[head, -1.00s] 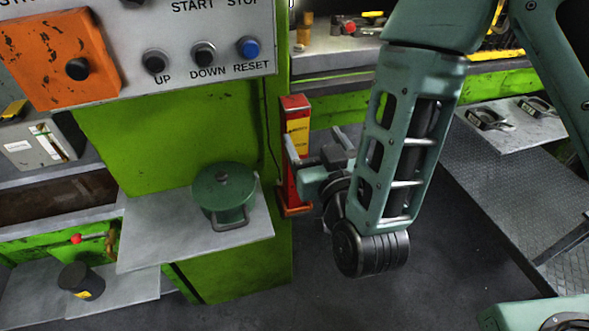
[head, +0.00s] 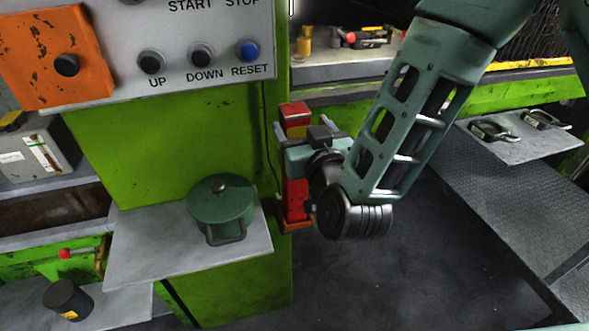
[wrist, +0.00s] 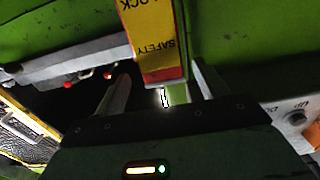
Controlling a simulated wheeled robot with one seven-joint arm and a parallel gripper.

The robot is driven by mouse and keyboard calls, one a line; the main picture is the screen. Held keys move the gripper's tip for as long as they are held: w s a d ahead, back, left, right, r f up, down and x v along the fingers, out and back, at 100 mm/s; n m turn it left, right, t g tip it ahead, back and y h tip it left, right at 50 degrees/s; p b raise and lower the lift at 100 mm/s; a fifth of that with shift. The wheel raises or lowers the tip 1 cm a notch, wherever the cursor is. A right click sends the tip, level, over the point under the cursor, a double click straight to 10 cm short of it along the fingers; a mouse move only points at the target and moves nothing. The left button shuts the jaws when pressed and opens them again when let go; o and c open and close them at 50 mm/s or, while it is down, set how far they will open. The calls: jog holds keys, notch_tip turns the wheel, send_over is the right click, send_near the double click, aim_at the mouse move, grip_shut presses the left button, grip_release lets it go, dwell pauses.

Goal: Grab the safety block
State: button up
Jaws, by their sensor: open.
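The safety block (head: 295,114) is a tall red post with a yellow label, standing upright beside the green press in an orange-red holder (head: 296,226). In the wrist view the yellow label (wrist: 155,32) of the block reads SAFETY and BLOCK upside down. My gripper (head: 308,133) is open at the upper part of the block and hides its middle in the head view. In the wrist view my gripper (wrist: 162,88) has one finger on each side of the block, with a visible gap at the left finger. I cannot tell whether the right finger touches.
A green lidded pot (head: 221,203) stands on a grey shelf (head: 145,248) left of the block. A control panel (head: 180,40) with buttons hangs above. A bench (head: 335,72) with tools is behind. The floor (head: 400,275) on the right is clear.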

aim_at(298, 123)
jog(key=p+x, duration=0.2)
jog(key=x, duration=0.1)
jog(key=shift+w+a+r, duration=0.1)
jog(key=shift+w+a, duration=0.15)
jog(key=shift+w, duration=0.05)
jog(key=shift+w+a, duration=0.15)
jog(key=shift+w, duration=0.3)
grip_shut()
